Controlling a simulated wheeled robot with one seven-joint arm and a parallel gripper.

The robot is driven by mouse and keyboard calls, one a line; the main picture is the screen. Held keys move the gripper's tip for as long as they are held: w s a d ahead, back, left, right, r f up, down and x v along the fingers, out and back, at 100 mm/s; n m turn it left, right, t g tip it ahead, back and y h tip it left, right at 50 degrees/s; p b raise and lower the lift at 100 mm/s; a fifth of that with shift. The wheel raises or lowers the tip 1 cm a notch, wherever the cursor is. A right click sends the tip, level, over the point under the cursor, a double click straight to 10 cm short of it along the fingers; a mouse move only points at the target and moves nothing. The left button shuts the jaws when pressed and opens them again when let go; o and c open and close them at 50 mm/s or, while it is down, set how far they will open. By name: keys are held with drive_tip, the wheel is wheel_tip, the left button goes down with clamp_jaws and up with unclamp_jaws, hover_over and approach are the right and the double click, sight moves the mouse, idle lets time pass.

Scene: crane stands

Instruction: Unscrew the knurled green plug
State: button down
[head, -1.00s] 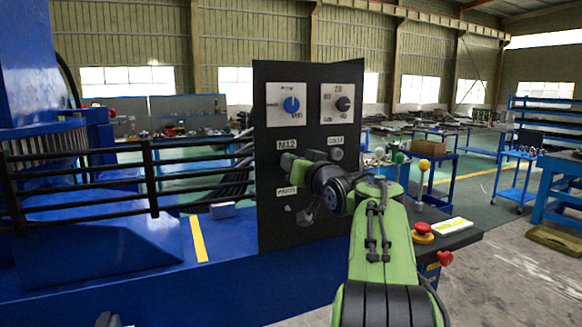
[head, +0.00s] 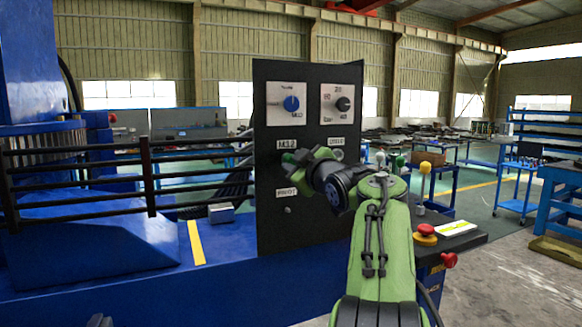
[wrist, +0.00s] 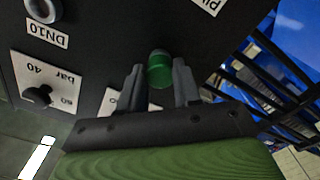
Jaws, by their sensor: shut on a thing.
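The green plug (wrist: 160,69) sits between the two fingers of my gripper (wrist: 159,84) in the wrist view, in front of the black panel. In the head view my gripper (head: 285,164) is at the panel's left part, just below the M-numbered label, and a bit of the green plug (head: 288,157) shows at its tip. My gripper is shut on the plug. I cannot tell whether the plug is still seated in the panel, as its far end is hidden.
A round fitting (wrist: 43,8) sits by the DN10 label. Right of my arm stand several ball-topped levers and a red mushroom button (head: 426,230). Dark railings (head: 150,180) run at left.

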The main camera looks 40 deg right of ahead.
drive_tip(key=shift+f, duration=0.25)
drive_tip(key=n+b, duration=0.1)
drive_tip(key=n, duration=0.4)
drive_tip(key=shift+d, duration=0.1)
drive_tip(key=c, duration=0.7)
unclamp_jaws()
drive_tip(key=shift+r, duration=0.2)
drive_tip(key=shift+c, duration=0.8)
